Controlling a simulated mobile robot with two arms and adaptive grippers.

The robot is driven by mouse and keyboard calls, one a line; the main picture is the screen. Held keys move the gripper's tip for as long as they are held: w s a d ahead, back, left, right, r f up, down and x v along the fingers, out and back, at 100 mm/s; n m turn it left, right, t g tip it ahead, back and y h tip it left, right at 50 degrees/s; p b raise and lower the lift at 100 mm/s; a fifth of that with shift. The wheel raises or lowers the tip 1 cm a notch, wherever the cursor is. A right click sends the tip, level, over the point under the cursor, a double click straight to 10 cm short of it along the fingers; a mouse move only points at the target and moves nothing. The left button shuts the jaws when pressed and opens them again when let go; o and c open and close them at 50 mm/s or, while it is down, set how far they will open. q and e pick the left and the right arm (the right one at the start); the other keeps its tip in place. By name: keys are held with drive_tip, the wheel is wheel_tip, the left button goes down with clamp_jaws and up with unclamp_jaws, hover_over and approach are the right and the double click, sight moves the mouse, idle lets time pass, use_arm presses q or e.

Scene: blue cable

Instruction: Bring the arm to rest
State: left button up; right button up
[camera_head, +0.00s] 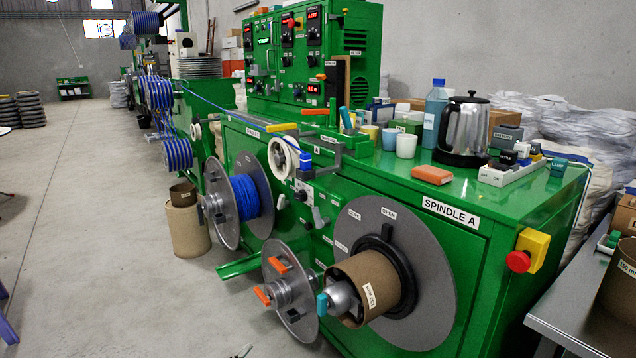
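The green cable machine (440,270) fills the middle and right. Blue cable (247,197) is wound on a grey-flanged reel (222,212) at its front. A blue cable strand (205,101) runs from the back toward the white guide wheel (283,158). A brown cardboard core (345,284) sits on the spindle marked Spindle A, in front of a large grey disc (430,262). A loose grey flange (290,305) with orange handles is beside it.
The machine top holds a kettle (463,130), blue bottle (435,113), cups and an orange block (433,174). A red stop button (518,262) projects at the right. A cardboard drum (186,228) stands on the floor. The floor at left is largely clear.

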drive_tip(key=s+f+g+p, duration=0.1)
drive_tip(key=s+f+p, duration=0.5)
drive_tip(key=f+p, duration=0.55)
use_arm(q)
drive_tip(key=s+a+f+n+g+y+p, duration=0.1)
drive_tip(key=s+a+f+n+g+p, duration=0.2)
drive_tip(key=s+f, duration=0.6)
drive_tip(key=s+a+f+n+g+y+p, duration=0.1)
drive_tip(key=s+a+f+n+g+p, duration=0.2)
drive_tip(key=s, duration=2.3)
drive_tip(key=s+a+f+n+g+y+p, duration=0.2)
drive_tip(key=s+f+g, duration=0.5)
drive_tip(key=s+f, duration=1)
drive_tip(key=shift+s+a+n+g+p, duration=0.25)
drive_tip(key=shift+a+n+g+p, duration=0.2)
drive_tip(key=shift+a+n, duration=0.55)
use_arm(e)
drive_tip(key=s+d+f, duration=0.1)
drive_tip(key=s, duration=0.6)
drive_tip(key=s+d+f+g, duration=0.1)
drive_tip(key=s+d+f, duration=0.1)
drive_tip(key=s, duration=0.5)
drive_tip(key=shift+s+d+f, duration=0.15)
drive_tip(key=shift+s+f, duration=0.05)
drive_tip(key=shift+f, duration=0.05)
use_arm(q)
drive_tip(key=shift+d, duration=0.25)
